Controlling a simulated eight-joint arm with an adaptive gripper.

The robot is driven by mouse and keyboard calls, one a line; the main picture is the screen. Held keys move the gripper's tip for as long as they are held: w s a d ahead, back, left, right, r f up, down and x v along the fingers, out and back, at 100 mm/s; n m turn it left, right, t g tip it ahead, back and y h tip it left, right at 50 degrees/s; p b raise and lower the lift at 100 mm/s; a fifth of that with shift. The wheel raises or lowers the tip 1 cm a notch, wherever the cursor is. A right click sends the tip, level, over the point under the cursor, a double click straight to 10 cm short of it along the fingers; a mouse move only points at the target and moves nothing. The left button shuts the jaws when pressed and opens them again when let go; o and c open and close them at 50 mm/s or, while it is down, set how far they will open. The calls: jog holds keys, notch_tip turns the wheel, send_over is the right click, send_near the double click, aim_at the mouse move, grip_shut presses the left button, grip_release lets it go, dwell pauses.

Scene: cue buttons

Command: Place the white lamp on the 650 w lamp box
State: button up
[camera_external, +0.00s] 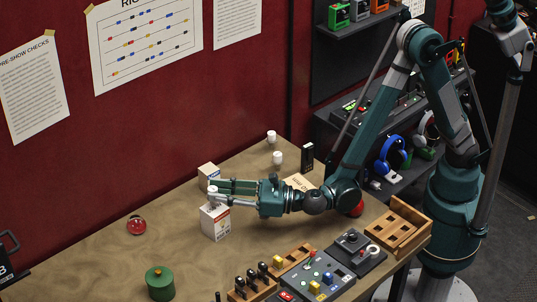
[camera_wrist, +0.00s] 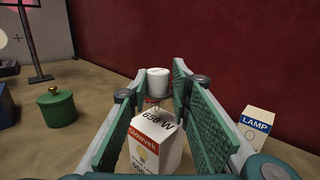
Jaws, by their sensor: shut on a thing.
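My gripper (camera_external: 210,192) is shut on the white lamp (camera_wrist: 158,83), which sits upright between the fingertips. In the external view the lamp (camera_external: 213,191) is a small white piece above the 650 W lamp box (camera_external: 216,221). In the wrist view this box (camera_wrist: 157,143) is white with a red band, "650 W" on its top and a lamp picture on its side. The lamp's lower end with thin pins shows near the box's far top edge. I cannot tell whether it touches the box.
Another box marked LAMP (camera_wrist: 257,124) stands to the right in the wrist view, behind my gripper in the external view (camera_external: 207,172). A green lidded pot (camera_external: 160,283) and a red dome (camera_external: 136,225) stand left. Two white pieces (camera_external: 278,158) stand farther back. Control panels (camera_external: 318,277) fill the front right.

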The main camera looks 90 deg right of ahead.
jog(key=o, duration=0.9)
jog(key=shift+c, duration=0.2)
jog(key=shift+o, duration=0.2)
jog(key=shift+r, duration=0.1)
jog(key=s+f+p, duration=0.1)
jog(key=s, duration=1.1)
jog(key=shift+p, duration=0.4)
